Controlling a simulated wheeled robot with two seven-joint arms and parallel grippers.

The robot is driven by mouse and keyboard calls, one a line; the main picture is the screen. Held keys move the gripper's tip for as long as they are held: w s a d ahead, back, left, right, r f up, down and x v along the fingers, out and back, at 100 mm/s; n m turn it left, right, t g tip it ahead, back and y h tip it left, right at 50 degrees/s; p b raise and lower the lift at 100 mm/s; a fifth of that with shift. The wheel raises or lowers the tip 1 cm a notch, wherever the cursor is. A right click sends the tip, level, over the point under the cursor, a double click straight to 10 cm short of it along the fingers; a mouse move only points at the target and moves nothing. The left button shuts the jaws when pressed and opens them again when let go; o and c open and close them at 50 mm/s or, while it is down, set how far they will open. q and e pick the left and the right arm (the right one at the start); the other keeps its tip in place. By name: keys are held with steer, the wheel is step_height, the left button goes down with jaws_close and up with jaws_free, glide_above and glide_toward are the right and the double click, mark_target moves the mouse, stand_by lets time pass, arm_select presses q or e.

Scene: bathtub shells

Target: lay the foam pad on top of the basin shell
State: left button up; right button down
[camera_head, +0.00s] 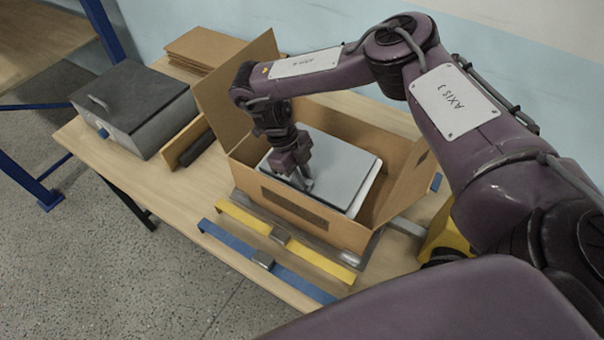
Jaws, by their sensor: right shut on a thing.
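A light grey flat slab, which looks like the foam pad (338,160), lies roughly level inside an open cardboard box (290,208). A paler rim shows just under its right edge; this looks like the basin shell (367,194), mostly hidden by the pad. I cannot tell whether the two touch all over. My right gripper (303,183) reaches down into the box and is shut on the pad at its near left edge. The fingertips are small and partly hidden. My left gripper is not in view.
The box flaps stand open at left and right. A grey lidded case (135,105) and flat cardboard sheets (206,50) stand on the wooden table (190,190). Yellow and blue strips (262,262) lie along the near edge. A blue-framed rack (45,195) stands at left.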

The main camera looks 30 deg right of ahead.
steer(key=c, duration=1.3)
jaws_free()
steer(key=shift+f, duration=0.1)
steer(key=shift+r, duration=0.3)
steer(key=shift+r+p, duration=0.55)
steer(key=shift+p, duration=0.1)
steer(key=b+v, duration=0.3)
steer(key=v, duration=0.8)
steer(key=shift+r, duration=0.25)
steer(key=shift+w+a+f, duration=0.1)
